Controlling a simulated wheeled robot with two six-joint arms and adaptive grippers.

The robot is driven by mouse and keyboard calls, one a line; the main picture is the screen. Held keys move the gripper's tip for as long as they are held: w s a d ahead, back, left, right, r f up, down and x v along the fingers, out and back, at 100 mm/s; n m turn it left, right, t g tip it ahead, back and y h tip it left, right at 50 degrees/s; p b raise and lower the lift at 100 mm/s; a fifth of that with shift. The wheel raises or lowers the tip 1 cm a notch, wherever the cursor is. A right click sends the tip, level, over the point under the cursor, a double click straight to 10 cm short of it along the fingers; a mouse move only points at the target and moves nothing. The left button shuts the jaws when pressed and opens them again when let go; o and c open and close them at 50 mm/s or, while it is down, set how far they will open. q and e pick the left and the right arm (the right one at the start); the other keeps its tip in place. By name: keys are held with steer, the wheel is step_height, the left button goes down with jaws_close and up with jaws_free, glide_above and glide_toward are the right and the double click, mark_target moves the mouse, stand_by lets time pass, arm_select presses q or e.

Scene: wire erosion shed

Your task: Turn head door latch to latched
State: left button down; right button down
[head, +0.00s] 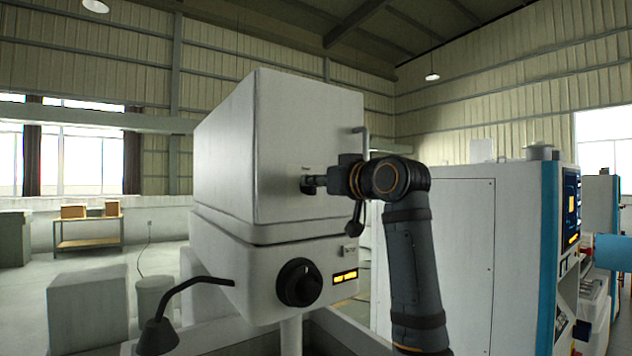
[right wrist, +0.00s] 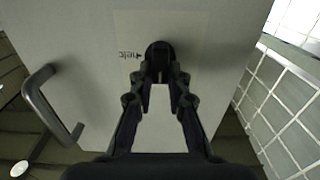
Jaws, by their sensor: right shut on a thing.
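The head door latch (head: 306,181) is a small dark knob on the front face of the white machine head (head: 285,150). In the right wrist view the latch (right wrist: 158,52) is a dark round piece on a pale square label with small lettering. My right gripper (head: 318,183) reaches in from the right, its fingers shut on the latch. In the right wrist view the fingertips (right wrist: 160,76) of my right gripper meet at the latch and hide part of it, so its turn angle is hard to tell. My left gripper is not in view.
A bar handle (head: 366,140) sticks out at the door's right edge. Below are a black dial (head: 299,283) and yellow-lit indicators (head: 345,277). A dark curved-arm lamp (head: 160,335) stands at front left. A large white cabinet (head: 465,260) stands to the right.

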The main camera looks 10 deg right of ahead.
stand_by(0.3)
steer(key=shift+w+d+f+m+b, duration=0.15)
steer(key=shift+m+b, duration=0.3)
steer(key=shift+m, duration=2.5)
steer(key=shift+d+f+m+b, duration=0.25)
steer(key=shift+m+b, duration=0.15)
steer(key=shift+m, duration=2.5)
steer(key=shift+w+d+f+m+b, duration=0.15)
steer(key=shift+m+b, duration=0.3)
steer(key=shift+m, duration=2.8)
steer(key=c, duration=1.3)
jaws_free()
steer(key=shift+f, duration=0.1)
steer(key=v, duration=1.2)
